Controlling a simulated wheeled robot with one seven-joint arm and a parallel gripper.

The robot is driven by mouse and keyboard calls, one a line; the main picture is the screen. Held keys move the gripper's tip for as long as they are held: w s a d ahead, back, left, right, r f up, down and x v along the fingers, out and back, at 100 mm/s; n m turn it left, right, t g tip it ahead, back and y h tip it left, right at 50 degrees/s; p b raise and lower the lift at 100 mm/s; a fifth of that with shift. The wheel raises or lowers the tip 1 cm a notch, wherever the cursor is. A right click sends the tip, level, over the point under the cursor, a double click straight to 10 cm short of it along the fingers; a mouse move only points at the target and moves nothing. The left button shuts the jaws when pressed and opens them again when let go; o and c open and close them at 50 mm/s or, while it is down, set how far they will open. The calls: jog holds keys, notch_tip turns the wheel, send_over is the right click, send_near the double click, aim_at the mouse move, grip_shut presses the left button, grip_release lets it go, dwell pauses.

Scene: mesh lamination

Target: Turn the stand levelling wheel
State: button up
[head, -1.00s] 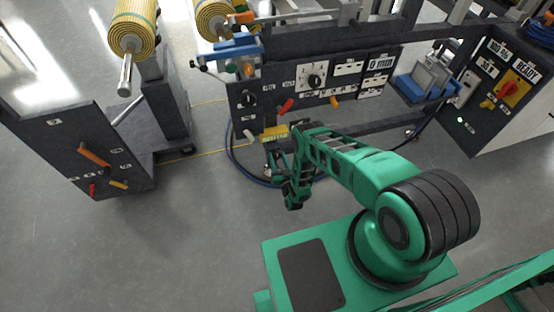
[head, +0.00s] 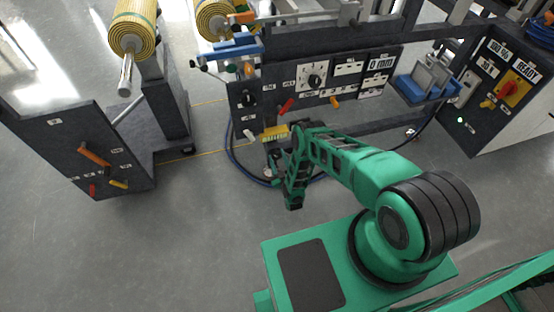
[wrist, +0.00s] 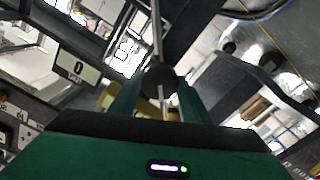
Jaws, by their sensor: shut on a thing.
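My gripper (wrist: 158,100) is shut on a dark round knob-like part (wrist: 158,80) in the wrist view, with a green finger on each side. I take this part to be the levelling wheel, with a thin rod beyond it. In the head view my green arm folds down to the front of the dark machine stand (head: 330,95). There the gripper and the wheel are too small and covered to make out clearly, below a yellow block (head: 275,132).
A dark cabinet (head: 75,150) stands left, a control box with a red switch (head: 510,88) right. A blue hose (head: 240,168) loops on the floor. The floor at front left is clear.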

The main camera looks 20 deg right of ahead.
jog(key=shift+s+a+n, duration=0.1)
jog(key=shift+n, duration=0.7)
jog(key=shift+a, duration=0.1)
jog(key=o, duration=1)
jog(key=shift+o, duration=0.2)
